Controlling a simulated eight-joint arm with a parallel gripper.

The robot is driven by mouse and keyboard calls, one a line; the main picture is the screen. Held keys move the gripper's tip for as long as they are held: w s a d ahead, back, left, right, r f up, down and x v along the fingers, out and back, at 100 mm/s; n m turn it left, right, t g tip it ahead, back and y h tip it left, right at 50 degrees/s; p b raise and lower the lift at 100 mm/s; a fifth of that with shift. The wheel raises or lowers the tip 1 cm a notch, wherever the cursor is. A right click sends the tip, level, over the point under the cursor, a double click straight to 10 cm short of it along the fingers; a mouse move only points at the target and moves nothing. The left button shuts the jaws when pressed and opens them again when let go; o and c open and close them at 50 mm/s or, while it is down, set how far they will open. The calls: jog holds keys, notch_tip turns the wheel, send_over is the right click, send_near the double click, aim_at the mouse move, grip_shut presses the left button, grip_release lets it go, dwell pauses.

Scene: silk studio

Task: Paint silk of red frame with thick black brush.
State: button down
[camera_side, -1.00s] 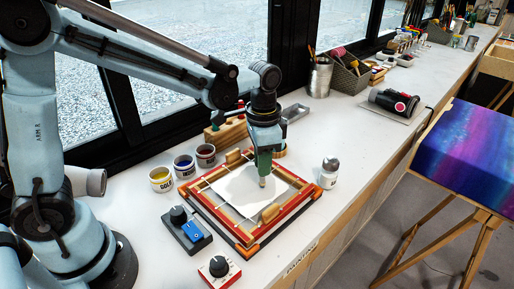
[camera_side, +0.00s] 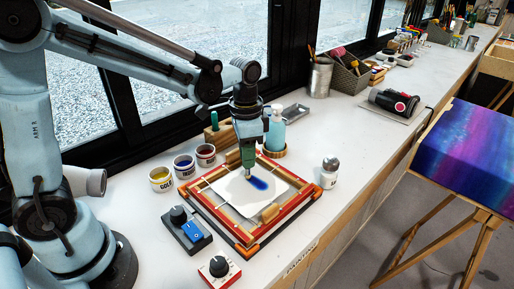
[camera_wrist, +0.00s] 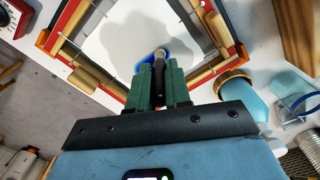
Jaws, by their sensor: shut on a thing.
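The red frame (camera_side: 212,214) lies flat on the white bench, with wooden pieces along its inner sides. White silk (camera_side: 240,202) is stretched inside it, with a greyish patch. A dark blue stroke (camera_side: 259,184) shows on the silk right of the brush tip. My gripper (camera_side: 248,165) is above the silk, pointing down. In the wrist view its green fingers (camera_wrist: 160,82) are shut on the thick black brush (camera_wrist: 159,72). The brush tip is at the blue paint (camera_wrist: 148,59) and seems to touch the silk; its exact contact is hard to tell.
Paint cups in yellow (camera_side: 161,179), blue (camera_side: 184,166) and red (camera_side: 205,155) stand behind the frame's left side. A teal bottle (camera_side: 274,130) stands behind it. A small jar (camera_side: 329,174) is at right, control boxes (camera_side: 187,229) at front left.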

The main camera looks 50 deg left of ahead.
jog(key=shift+s, duration=0.75)
jog(key=shift+d, duration=2.1)
jog(key=shift+s, duration=0.95)
jog(key=shift+a, duration=2.15)
jog(key=shift+r, duration=2.85)
